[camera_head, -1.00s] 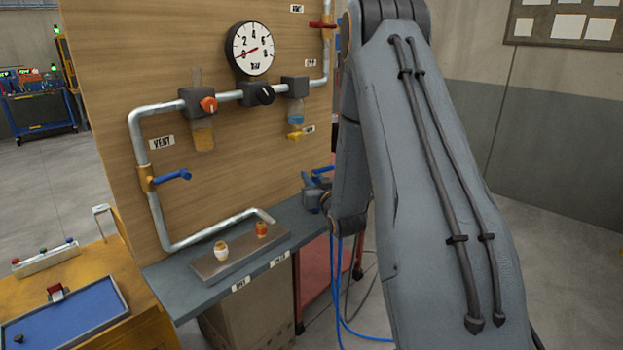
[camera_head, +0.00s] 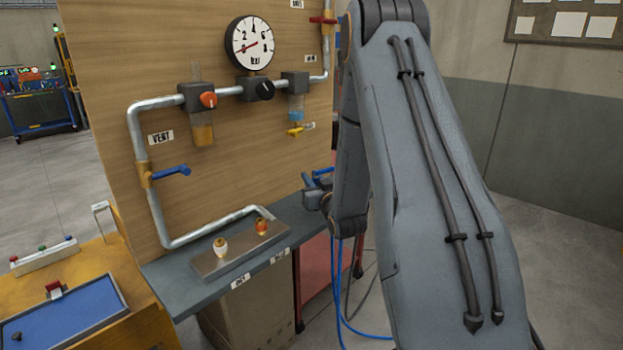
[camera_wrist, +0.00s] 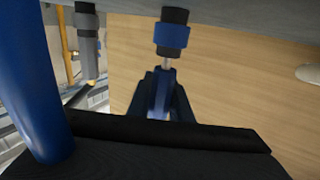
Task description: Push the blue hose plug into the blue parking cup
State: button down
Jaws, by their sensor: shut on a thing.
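In the wrist view my gripper (camera_wrist: 160,110) is shut on the blue hose plug (camera_wrist: 161,92). The plug's thin silver tip (camera_wrist: 167,62) points up the picture at a black fitting with a blue band, which looks like the blue parking cup (camera_wrist: 171,35). A thick blue hose (camera_wrist: 36,80) runs close to the camera at left. In the head view my gripper (camera_head: 314,193) is small and partly hidden by my arm.
A wooden panel (camera_head: 225,150) carries pipes, a gauge (camera_head: 250,43) and a blue-handled valve (camera_head: 172,172). A grey shelf (camera_head: 170,285) below bears a metal block (camera_head: 212,262) with two capped ports. A red cart (camera_head: 315,275) and hanging blue hoses (camera_head: 340,290) are under my gripper.

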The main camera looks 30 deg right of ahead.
jog(key=shift+f+b, duration=0.45)
jog(key=shift+f, duration=0.25)
jog(key=c, duration=1.5)
grip_release()
jog(key=shift+s, duration=0.1)
jog(key=s, duration=0.2)
jog(key=s+b, duration=0.1)
jog(key=s, duration=0.2)
jog(key=s+a, duration=0.1)
jog(key=s, duration=0.1)
jog(key=shift+s, duration=0.3)
jog(key=shift+s, duration=0.1)
